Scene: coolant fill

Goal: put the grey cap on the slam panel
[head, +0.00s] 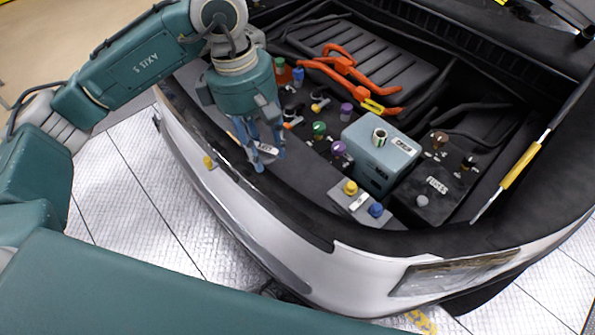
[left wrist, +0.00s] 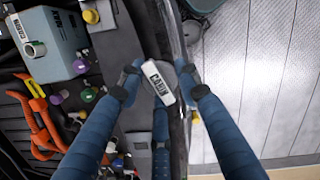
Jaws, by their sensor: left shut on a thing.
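My left gripper (head: 264,160) is over the dark slam panel (head: 295,208) at the car's front edge. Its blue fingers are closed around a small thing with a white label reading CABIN. In the left wrist view, the gripper (left wrist: 160,85) has this label between its fingertips, with a round grey cap (left wrist: 184,67) partly showing beside it. The fingers hide much of the cap, and I cannot tell whether it touches the panel. My right gripper is not in view.
A blue-grey tank (head: 368,160) with an open neck (head: 380,136) stands in the engine bay. A yellow cap (head: 350,187) and a blue cap (head: 376,210) sit before it. Orange cables (head: 345,70) lie behind.

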